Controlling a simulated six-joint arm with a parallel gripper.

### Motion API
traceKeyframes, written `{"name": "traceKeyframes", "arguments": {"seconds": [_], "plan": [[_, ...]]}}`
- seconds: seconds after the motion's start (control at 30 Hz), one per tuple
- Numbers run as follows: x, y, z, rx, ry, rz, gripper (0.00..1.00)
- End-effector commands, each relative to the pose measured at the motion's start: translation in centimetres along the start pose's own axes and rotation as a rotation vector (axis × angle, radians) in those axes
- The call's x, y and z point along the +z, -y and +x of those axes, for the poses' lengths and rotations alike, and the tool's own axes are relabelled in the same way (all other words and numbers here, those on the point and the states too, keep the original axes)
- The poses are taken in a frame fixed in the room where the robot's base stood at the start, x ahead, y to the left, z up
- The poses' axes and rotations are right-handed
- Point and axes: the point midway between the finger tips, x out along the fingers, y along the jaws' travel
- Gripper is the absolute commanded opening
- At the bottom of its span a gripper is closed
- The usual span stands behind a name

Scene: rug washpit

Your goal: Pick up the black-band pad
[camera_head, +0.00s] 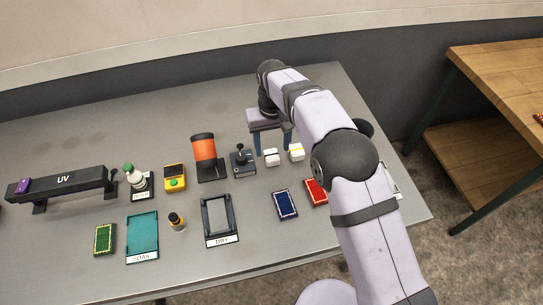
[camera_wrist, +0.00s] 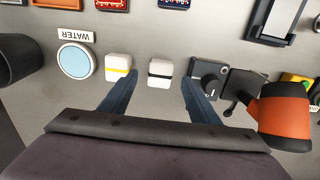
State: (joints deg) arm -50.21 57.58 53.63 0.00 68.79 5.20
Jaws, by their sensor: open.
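The black-band pad (camera_head: 271,158) is a small white block with a dark stripe, standing on the grey table in the head view. It also shows in the wrist view (camera_wrist: 160,70), centred between the tips of my gripper (camera_wrist: 157,90) and a little beyond them. My gripper (camera_head: 272,141) is open and empty, its two blue fingers spread on either side of the pad's line. In the head view it sits just behind the pad. I cannot tell how high the fingertips are. A similar white pad with a yellow band (camera_wrist: 118,68) stands close to its left in the wrist view.
In the wrist view, a round WATER dish (camera_wrist: 76,61) lies left of the pads. A dark joystick box (camera_wrist: 209,80) stands close right, with an orange cylinder (camera_wrist: 287,115) beyond. Blue (camera_head: 285,204) and red (camera_head: 315,191) mats lie in front; bare table lies between.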

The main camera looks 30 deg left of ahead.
Motion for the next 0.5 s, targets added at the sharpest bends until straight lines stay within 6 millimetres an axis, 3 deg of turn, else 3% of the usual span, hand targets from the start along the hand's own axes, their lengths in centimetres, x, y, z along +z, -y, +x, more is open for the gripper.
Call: {"name": "traceKeyframes", "arguments": {"seconds": [0.5], "plan": [[0.3, 0.1, 4.9, 0.0, 0.001, 0.0, 0.56]]}}
